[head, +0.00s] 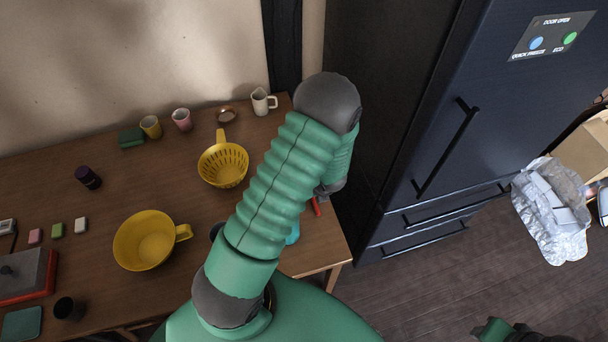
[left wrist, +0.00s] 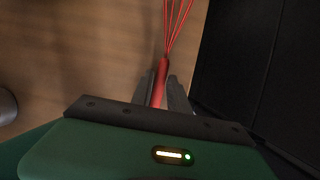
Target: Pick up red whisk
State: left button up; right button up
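The red whisk (left wrist: 161,84) shows in the left wrist view, with its handle between the fingers of my left gripper (left wrist: 162,78) and its wires pointing away at the top. The fingers are close on both sides of the handle; whether they press on it is unclear. In the head view, only a small red piece of the whisk (head: 316,206) shows beside my left arm, at the right end of the table. My left arm hides most of that area. Part of my right arm shows at the bottom right edge; its fingers cannot be made out.
The wooden table (head: 110,205) holds a yellow colander (head: 223,165), a yellow pot (head: 146,241), a white pitcher (head: 262,101), cups and several small items. A dark fridge (head: 470,110) stands close to the table's right end. Crumpled silver packaging (head: 553,215) lies on the floor at right.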

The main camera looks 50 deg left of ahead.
pick_arm(q)
jog(key=shift+w+a+f, duration=0.1)
jog(key=shift+a+f, duration=0.15)
jog(key=shift+f, duration=0.35)
jog(key=shift+d+r, duration=0.1)
jog(key=shift+d, duration=0.1)
jog(key=c, duration=0.4)
grip_shut()
jog(key=shift+a, duration=0.1)
